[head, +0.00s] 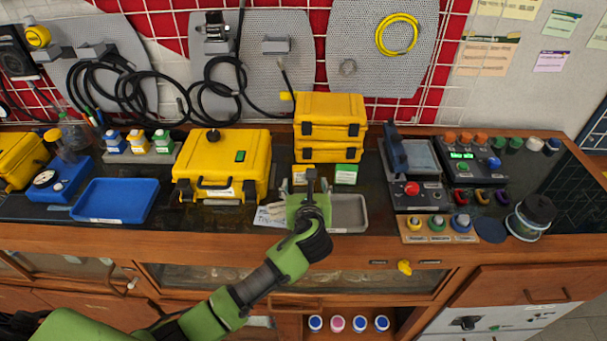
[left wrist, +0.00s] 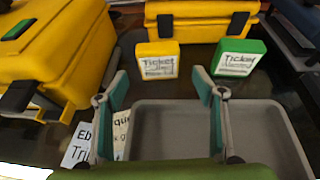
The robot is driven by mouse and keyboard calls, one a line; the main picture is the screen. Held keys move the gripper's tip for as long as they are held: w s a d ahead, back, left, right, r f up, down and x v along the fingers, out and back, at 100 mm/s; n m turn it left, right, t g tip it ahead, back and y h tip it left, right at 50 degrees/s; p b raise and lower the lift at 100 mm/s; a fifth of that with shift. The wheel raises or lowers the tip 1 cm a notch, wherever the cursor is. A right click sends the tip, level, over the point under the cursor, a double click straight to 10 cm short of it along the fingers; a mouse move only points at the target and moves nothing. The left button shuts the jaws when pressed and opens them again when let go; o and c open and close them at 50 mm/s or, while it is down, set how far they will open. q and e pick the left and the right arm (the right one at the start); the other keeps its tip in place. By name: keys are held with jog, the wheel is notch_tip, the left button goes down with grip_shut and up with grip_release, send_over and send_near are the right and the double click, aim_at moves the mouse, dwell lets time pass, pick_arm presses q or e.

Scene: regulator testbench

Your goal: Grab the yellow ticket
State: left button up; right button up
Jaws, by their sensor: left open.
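The yellow ticket (head: 300,174) is a small yellow block with a white label, standing on the dark bench top in front of the stacked yellow cases. It also shows in the left wrist view (left wrist: 158,61), upright beyond the fingertips. My left gripper (head: 305,186) is open and empty, on the near side of the yellow ticket. In the left wrist view its two fingers (left wrist: 161,86) are spread, with the yellow ticket ahead between their lines and apart from them. The gripper partly covers the ticket in the head view. My right gripper is not in view.
A green ticket (head: 346,174) stands just right of the yellow one. A grey tray (head: 350,214) lies below and right of the gripper, and printed papers (head: 270,214) lie to its left. A large yellow case (head: 222,165) stands left; stacked yellow cases (head: 331,115) stand behind.

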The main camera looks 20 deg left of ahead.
aim_at(303, 177)
pick_arm(q)
jog(key=shift+w+a+f, duration=0.1)
jog(key=shift+w+f, duration=0.05)
jog(key=shift+w, duration=0.15)
jog(key=shift+w+a, duration=0.1)
jog(key=shift+w, duration=0.05)
jog(key=x, duration=0.4)
jog(key=shift+w+r+p, duration=0.15)
jog(key=shift+r+p, duration=0.15)
jog(key=shift+w+a+f, duration=0.2)
jog(key=shift+w, duration=0.1)
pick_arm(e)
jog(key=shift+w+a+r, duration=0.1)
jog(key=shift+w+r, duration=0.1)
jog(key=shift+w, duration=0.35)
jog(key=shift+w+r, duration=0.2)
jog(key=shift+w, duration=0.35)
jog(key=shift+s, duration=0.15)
pick_arm(q)
jog(key=c, duration=1.1)
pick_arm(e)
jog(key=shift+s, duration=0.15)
